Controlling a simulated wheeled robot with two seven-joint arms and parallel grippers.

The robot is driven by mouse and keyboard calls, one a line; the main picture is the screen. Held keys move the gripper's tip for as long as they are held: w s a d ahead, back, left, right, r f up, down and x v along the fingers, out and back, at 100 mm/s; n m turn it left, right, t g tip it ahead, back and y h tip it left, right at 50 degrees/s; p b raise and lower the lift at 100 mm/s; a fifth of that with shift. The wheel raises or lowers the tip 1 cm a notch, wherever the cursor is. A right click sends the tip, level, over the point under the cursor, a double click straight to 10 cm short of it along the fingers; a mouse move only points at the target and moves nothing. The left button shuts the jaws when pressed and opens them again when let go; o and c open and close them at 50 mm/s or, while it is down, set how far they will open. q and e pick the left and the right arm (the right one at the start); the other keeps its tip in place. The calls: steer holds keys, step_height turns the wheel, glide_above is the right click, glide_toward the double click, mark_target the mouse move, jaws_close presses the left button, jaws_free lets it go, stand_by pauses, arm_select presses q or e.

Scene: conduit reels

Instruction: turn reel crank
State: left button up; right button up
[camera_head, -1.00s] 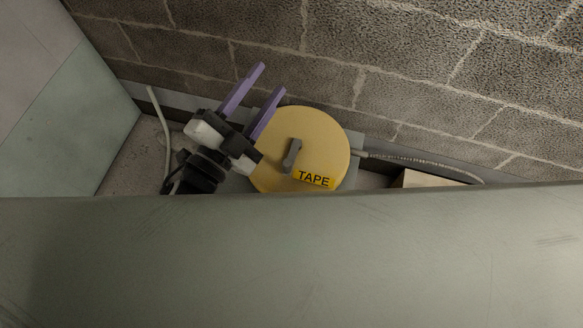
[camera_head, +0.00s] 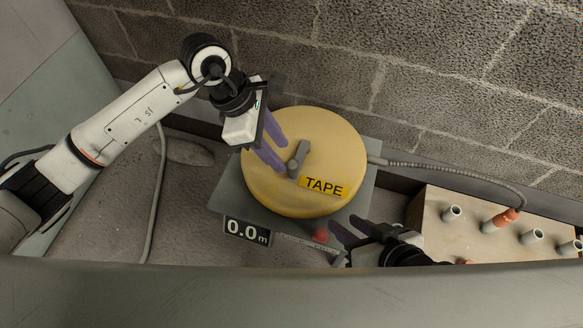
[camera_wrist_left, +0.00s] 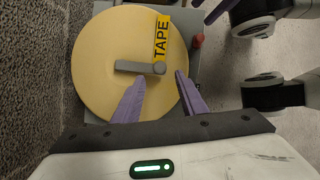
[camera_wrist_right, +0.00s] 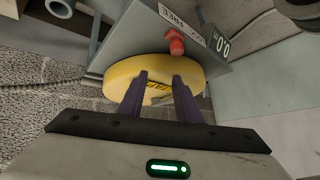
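The yellow reel (camera_head: 320,130) lies on a grey base and bears a TAPE label (camera_head: 324,187). Its grey crank (camera_head: 299,157) also shows in the left wrist view (camera_wrist_left: 135,66). My left gripper (camera_head: 286,158) is open over the reel, its purple fingertips close to the crank. In the left wrist view the crank's round knob (camera_wrist_left: 159,68) appears between the fingertips. I cannot tell whether they touch it. My right gripper (camera_head: 344,222) is open and empty at the reel's lower right, near the red button (camera_head: 320,235); its fingers point at the reel in its wrist view.
The display (camera_head: 247,232) on the base reads 0.0 m. A hose (camera_head: 440,167) runs right to a panel (camera_head: 433,232) with several pipe stubs. A block wall stands behind the reel. A grey edge crosses the foreground, and a pale cable (camera_head: 157,200) hangs at left.

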mark_target(288, 163)
arm_select(q)
steer(key=b+x, duration=0.1)
steer(key=x, duration=0.6)
steer(key=shift+d+f+b, duration=0.2)
steer(key=shift+b, duration=0.2)
jaws_close()
